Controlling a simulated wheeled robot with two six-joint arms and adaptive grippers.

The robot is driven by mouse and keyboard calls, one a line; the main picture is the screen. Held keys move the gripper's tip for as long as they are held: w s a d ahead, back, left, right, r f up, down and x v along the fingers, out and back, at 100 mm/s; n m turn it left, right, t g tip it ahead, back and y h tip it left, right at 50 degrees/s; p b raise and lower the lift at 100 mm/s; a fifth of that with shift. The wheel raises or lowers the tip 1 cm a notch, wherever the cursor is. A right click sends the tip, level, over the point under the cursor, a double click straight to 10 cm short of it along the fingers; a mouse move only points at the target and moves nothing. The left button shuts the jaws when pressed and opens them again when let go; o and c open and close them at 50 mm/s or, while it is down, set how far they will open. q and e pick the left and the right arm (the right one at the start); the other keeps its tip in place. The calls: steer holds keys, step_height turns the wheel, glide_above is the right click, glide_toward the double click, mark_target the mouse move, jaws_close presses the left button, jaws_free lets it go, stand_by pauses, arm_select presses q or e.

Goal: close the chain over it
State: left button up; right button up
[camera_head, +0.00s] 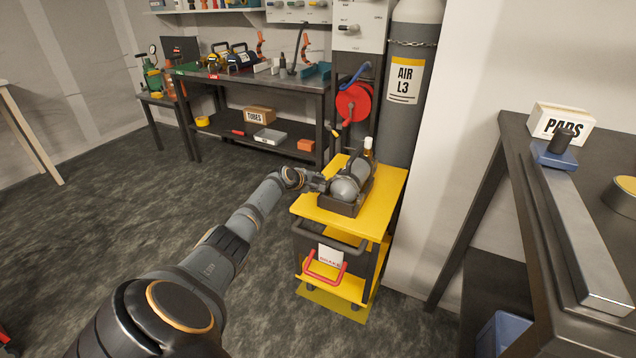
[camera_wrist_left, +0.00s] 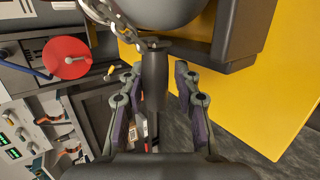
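A grey cylinder (camera_head: 345,189) lies in a dark cradle (camera_head: 334,204) on the yellow cart; its rounded end fills the top of the left wrist view (camera_wrist_left: 165,8). A metal chain (camera_wrist_left: 120,25) runs there from the upper left, across the cylinder's edge, to the top of a dark grey handle (camera_wrist_left: 155,85). My left gripper (camera_head: 319,184) is at the cradle's left side. In the wrist view its fingers (camera_wrist_left: 159,72) stand on both sides of the handle, with narrow gaps showing. My right gripper is not in view.
The yellow cart (camera_head: 392,186) stands against a tall AIR L3 cylinder (camera_head: 403,120) with its own chain (camera_head: 412,43). A red hose reel (camera_head: 354,102) hangs behind. A dark workbench (camera_head: 250,85) is at back left, another bench (camera_head: 520,150) at right.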

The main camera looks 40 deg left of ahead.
arm_select(q)
steer(key=shift+o, duration=1.1)
steer(key=shift+a+r, duration=0.1)
steer(key=shift+r, duration=0.05)
steer(key=shift+s+a+r, duration=0.1)
steer(key=shift+s+r, duration=0.05)
steer(key=shift+s, duration=0.2)
steer(key=v, duration=1.1)
steer(key=shift+d, duration=0.25)
steer(key=shift+r, duration=0.1)
